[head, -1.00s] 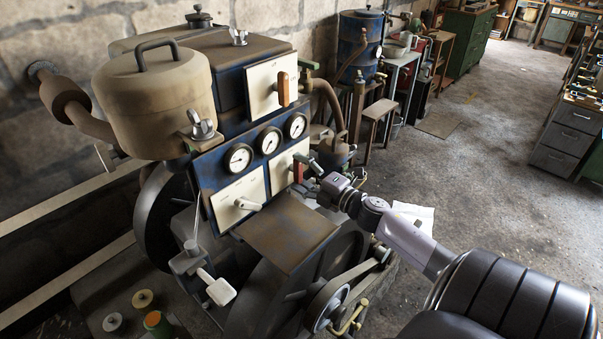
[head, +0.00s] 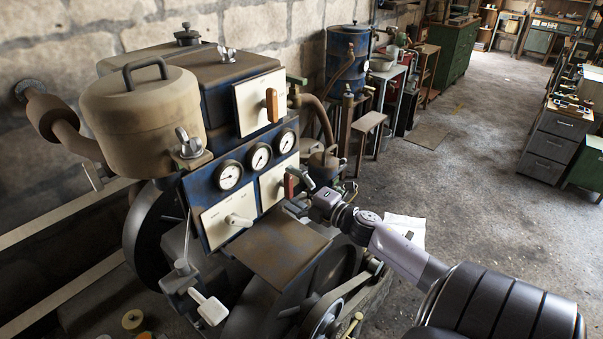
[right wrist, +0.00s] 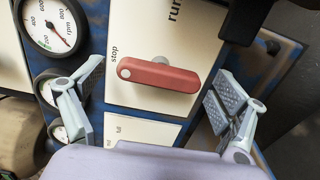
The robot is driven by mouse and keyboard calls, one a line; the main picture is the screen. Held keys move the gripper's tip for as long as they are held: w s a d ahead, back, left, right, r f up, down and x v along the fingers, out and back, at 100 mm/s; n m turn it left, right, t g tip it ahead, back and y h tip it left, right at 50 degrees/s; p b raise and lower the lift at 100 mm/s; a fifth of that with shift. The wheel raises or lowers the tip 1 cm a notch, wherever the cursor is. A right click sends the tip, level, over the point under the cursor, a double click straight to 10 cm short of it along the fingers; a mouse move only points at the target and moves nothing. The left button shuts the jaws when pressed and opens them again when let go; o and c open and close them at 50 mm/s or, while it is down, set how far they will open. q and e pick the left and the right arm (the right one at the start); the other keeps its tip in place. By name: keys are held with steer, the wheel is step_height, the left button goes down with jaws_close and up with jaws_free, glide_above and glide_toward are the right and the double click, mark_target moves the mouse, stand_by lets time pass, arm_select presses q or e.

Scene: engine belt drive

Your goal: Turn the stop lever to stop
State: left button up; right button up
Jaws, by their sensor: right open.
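The stop lever (right wrist: 160,74) is a short red bar on a white panel (right wrist: 150,30) marked "stop" and "run". In the right wrist view it lies nearly level, and its left end, with a pale dot, is beside the word "stop". In the head view the red lever (head: 288,186) shows small and upright on the engine's lower right panel. My right gripper (right wrist: 156,85) is open, one finger to each side of the lever, with gaps between. In the head view my right gripper (head: 305,199) is at that panel. My left gripper is not in view.
A flat rusty plate (head: 266,250) lies below the panels. The floor (head: 470,190) to the right is open.

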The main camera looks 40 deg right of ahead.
steer(key=s+d, duration=0.1)
steer(key=s, duration=1)
steer(key=shift+s, duration=0.4)
steer(key=shift+f, duration=0.15)
stand_by(0.9)
